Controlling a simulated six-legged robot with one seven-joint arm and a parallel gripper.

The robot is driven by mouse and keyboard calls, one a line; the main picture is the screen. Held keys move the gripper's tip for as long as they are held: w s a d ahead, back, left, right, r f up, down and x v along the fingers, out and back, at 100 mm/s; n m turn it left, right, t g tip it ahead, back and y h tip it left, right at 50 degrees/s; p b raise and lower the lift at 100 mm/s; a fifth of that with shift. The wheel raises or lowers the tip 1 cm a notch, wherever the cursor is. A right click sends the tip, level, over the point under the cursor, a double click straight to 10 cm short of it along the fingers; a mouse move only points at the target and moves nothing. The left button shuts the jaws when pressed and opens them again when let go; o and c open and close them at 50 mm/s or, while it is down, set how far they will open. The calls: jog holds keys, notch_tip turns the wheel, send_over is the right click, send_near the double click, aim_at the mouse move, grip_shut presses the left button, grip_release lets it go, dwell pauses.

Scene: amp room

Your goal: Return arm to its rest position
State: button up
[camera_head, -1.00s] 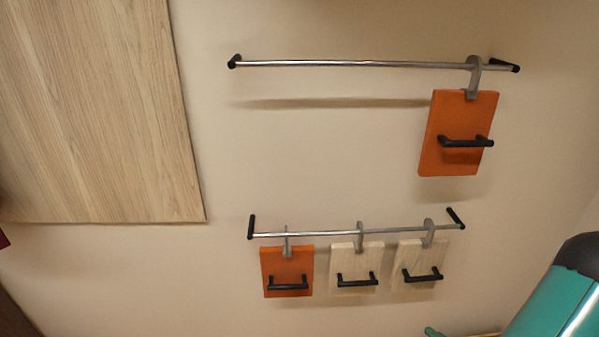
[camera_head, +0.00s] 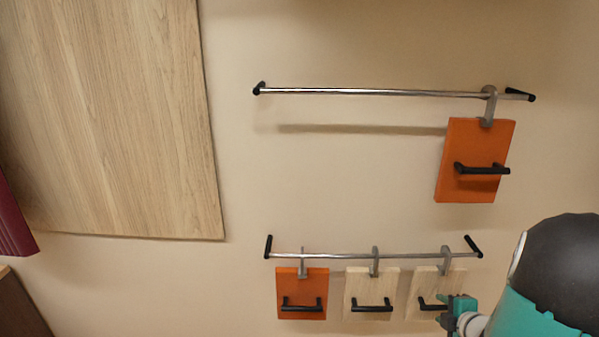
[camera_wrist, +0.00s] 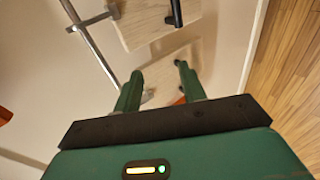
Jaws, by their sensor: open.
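My gripper (camera_wrist: 155,80) is open, with its two green fingers spread apart and nothing seen between them but the boards and wall beyond. In the head view, part of my teal and black arm fills the lower right, and the gripper end (camera_head: 456,308) overlaps the lower edge of the right pale board (camera_head: 425,285). I cannot tell whether it touches the board. In the wrist view, a pale board with a black handle (camera_wrist: 175,12) shows ahead of the fingers.
The upper rail (camera_head: 380,93) holds one orange board (camera_head: 478,145) at its right. The lower rail (camera_head: 340,254) holds an orange board (camera_head: 290,288) and two pale boards, including the middle one (camera_head: 360,285). A large wood panel (camera_head: 110,120) is at left. Bare wall lies between panel and rails.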

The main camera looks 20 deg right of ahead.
jog(key=w+a+r+m+g+h, duration=0.25)
jog(key=a+r+m, duration=0.65)
jog(key=a+r, duration=0.5)
jog(key=s+a+r+m+g+y, duration=0.1)
jog(key=s+a+r+m+y, duration=0.1)
jog(key=s+a, duration=0.4)
jog(key=s+a+r+m+g+y, duration=0.2)
jog(key=s+a, duration=0.5)
jog(key=a, duration=0.7)
jog(key=shift+r+m+y, duration=0.35)
jog(key=shift+r+m, duration=0.25)
jog(key=shift+m, duration=0.4)
